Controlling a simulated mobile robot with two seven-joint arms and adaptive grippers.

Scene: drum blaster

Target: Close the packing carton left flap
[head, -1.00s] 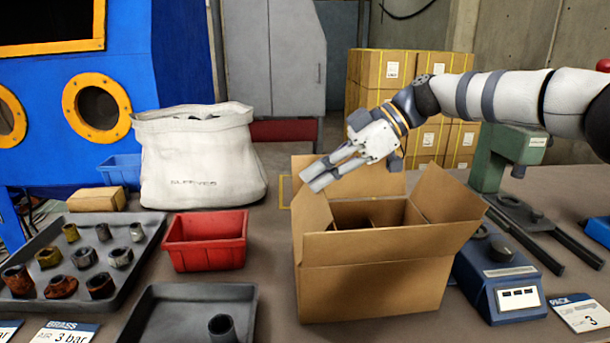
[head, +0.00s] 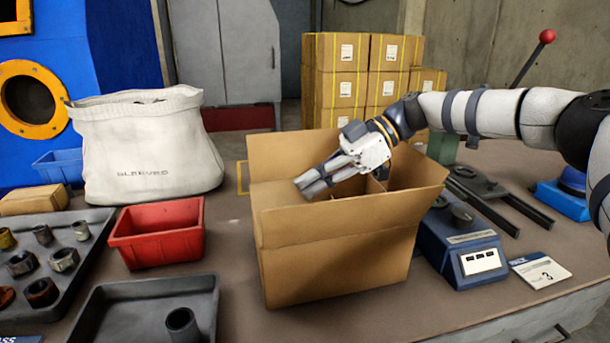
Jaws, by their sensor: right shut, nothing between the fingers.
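The packing carton (head: 335,265) stands on the table, in the middle of the head view. Its left flap (head: 277,197) leans inward over the left part of the opening; how flat it lies is hard to tell. The back flap (head: 285,153) stands up, and the front flap (head: 350,216) and right flap (head: 418,188) are open. My right gripper (head: 307,186) is shut and empty, with its fingertips pointing left, at the left flap's inner edge, touching it or very close. The gripper hides part of the opening. My left gripper is not in view.
A red bin (head: 158,237) and a grey tray (head: 95,310) are left of the carton. A white bag (head: 145,150) stands behind them. A blue scale (head: 460,245) sits close to the carton's right side. Stacked cartons (head: 340,85) stand behind.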

